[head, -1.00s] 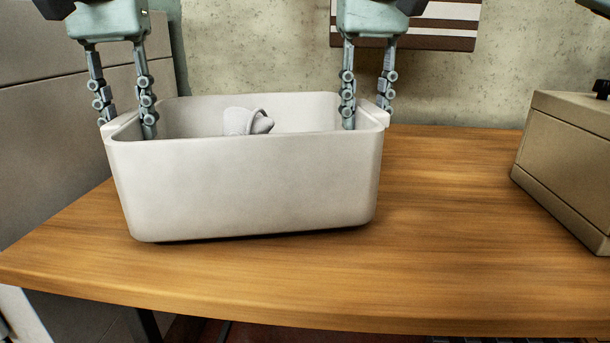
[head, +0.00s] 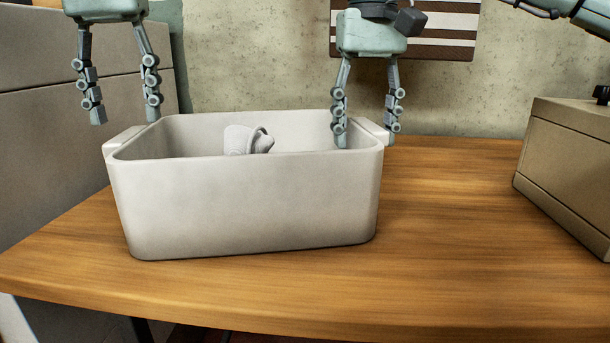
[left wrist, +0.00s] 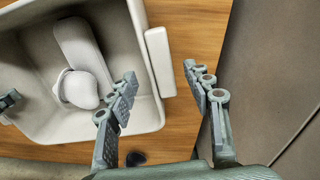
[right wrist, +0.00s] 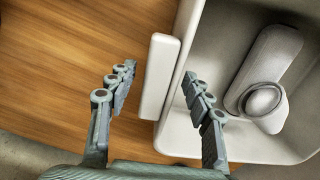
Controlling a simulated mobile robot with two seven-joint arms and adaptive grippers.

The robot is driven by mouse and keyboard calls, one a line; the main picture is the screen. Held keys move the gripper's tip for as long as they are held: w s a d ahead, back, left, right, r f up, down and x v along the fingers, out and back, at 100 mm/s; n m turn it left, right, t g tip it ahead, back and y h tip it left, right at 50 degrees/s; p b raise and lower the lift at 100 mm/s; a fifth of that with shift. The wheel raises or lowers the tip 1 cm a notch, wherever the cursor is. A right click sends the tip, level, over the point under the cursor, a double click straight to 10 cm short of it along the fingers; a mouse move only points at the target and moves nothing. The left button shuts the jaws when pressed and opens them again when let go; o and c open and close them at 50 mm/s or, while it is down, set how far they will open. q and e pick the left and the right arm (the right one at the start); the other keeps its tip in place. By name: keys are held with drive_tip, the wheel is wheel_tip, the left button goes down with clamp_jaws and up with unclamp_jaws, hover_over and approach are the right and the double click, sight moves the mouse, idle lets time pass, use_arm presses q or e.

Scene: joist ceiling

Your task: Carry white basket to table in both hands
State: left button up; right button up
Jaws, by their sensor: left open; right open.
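The white basket (head: 245,205) sits upright on the wooden table (head: 450,240), with a ledge-like handle on each short side. A pale long object with a rounded cup-like end (head: 245,140) lies inside; it also shows in the left wrist view (left wrist: 80,50). My left gripper (head: 125,115) is open and empty, its fingertips above the left handle (head: 122,140). My right gripper (head: 365,138) is open at the right handle (head: 374,131), one finger on the inner side and one on the outer side. In the right wrist view the handle (right wrist: 160,75) lies between the fingers, with gaps.
A beige box (head: 565,170) with a dark knob stands at the table's right. Grey panels (head: 50,130) stand close on the left. A striped panel (head: 430,30) hangs on the concrete wall behind. The tabletop between basket and box is clear.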

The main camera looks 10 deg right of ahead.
use_arm(q)
wheel_tip(320, 180, up, 8)
drive_tip(key=shift+f, duration=0.25)
use_arm(e)
wheel_tip(320, 180, up, 12)
idle(0.4)
use_arm(q)
drive_tip(key=shift+s+f, duration=0.1)
use_arm(e)
drive_tip(key=shift+s, duration=0.1)
